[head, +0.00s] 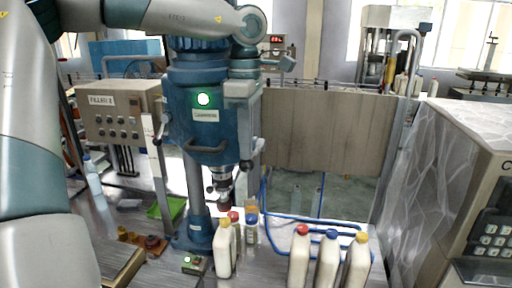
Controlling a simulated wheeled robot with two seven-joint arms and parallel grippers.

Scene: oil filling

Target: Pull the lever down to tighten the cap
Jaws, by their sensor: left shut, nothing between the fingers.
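The blue capping machine (178,120) stands left of centre, with a lit green lamp on its front. A dark curved bar handle (206,149), which looks like the lever, sits below its label. My left arm reaches over the machine from the left. My left gripper (246,160) points down at the machine's right side, shut and empty, right of the handle. My right gripper is not in view.
Bottles with red, blue and yellow caps (327,262) stand at the front right beside blue tubing (272,238). A control box (113,112) and a green tray (166,207) are at left. A large grey machine (425,190) bounds the right side.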

